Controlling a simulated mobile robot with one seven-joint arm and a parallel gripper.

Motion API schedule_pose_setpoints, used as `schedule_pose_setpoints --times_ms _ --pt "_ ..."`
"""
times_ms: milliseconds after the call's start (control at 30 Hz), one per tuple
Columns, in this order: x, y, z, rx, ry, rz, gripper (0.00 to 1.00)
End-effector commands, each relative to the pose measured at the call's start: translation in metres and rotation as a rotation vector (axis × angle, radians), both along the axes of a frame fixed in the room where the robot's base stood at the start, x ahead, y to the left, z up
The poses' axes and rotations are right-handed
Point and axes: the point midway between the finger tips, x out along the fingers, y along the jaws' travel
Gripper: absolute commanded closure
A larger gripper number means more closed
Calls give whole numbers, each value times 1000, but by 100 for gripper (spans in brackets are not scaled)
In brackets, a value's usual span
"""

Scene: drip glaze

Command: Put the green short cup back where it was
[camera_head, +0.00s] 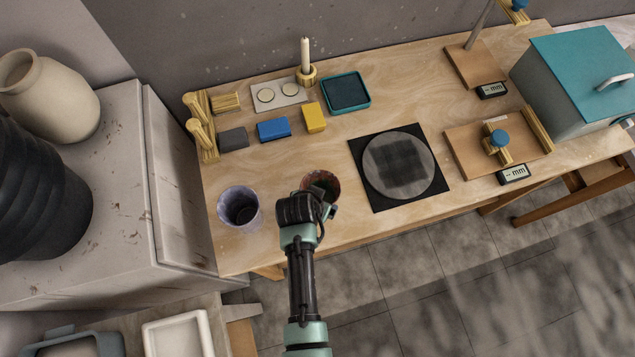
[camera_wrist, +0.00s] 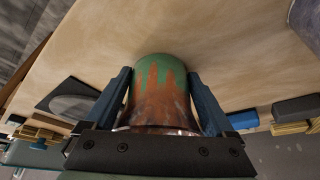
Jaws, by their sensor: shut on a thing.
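The green short cup (camera_wrist: 160,85) is green with rust-brown drips and sits between the two fingers of my gripper (camera_wrist: 162,98) in the wrist view. The fingers press on it from both sides. In the head view the cup (camera_head: 322,181) shows a reddish-brown inside, near the front edge of the wooden table (camera_head: 290,235). My gripper (camera_head: 312,200) partly hides it there. I cannot tell whether its base touches the table.
A grey-violet cup (camera_head: 239,208) stands left of my gripper. A black square with a grey disc (camera_head: 398,165) lies to the right. Blue (camera_head: 273,129), yellow (camera_head: 315,117) and grey (camera_head: 233,138) blocks lie behind. The tabletop between the cups and blocks is clear.

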Motion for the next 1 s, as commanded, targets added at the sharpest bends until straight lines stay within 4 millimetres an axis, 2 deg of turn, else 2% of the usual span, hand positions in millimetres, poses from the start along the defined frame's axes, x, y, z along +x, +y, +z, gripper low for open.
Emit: schedule_pose_setpoints --times_ms 333,367,400,767,1000 --pt "1 0 -4 0 -3 0 63" --pt "0 0 -3 1 -1 -1 8" --pt "0 0 -3 1 -1 -1 0" --pt "0 0 3 1 -1 -1 0" --pt "-12 5 30 1 -3 0 0"
